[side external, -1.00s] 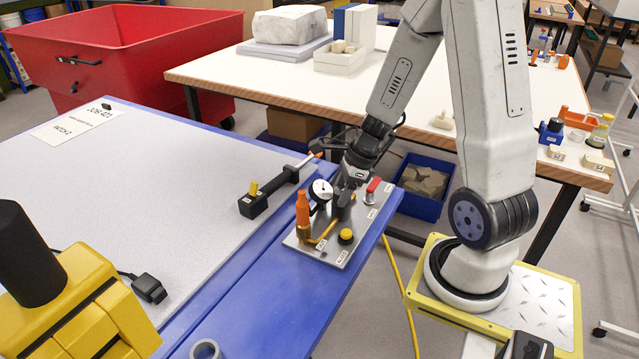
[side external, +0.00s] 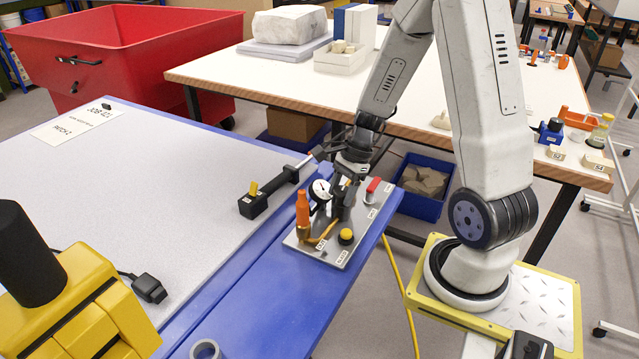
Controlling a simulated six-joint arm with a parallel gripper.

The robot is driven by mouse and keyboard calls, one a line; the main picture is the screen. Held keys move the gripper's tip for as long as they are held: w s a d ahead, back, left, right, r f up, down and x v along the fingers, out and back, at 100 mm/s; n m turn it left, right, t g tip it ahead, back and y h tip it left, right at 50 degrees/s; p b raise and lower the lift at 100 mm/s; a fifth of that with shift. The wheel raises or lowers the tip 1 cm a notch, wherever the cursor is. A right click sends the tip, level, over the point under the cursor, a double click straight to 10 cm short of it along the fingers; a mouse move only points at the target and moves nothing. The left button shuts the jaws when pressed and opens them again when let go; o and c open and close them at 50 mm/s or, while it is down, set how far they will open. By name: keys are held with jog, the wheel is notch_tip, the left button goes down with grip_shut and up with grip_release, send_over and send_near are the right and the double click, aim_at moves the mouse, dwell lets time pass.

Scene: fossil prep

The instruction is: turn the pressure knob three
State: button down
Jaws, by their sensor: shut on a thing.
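A grey metal control panel (side external: 302,246) sits at the right end of the blue bench edge in the side view. My gripper (side external: 343,208) points down over the middle of the panel, with its jaws shut on the pressure knob. The knob is mostly hidden by the fingers, so its angle cannot be read. A round white-faced gauge (side external: 321,189) stands just left of the gripper.
On the panel, close around the gripper, are an orange fitting (side external: 302,209), a yellow lever (side external: 326,232), a yellow button (side external: 346,236) and a red-capped part (side external: 373,187). A black tool (side external: 270,192) lies left of the panel.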

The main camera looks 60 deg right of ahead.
dwell(0.3)
jog(key=shift+c, duration=1.8)
grip_release()
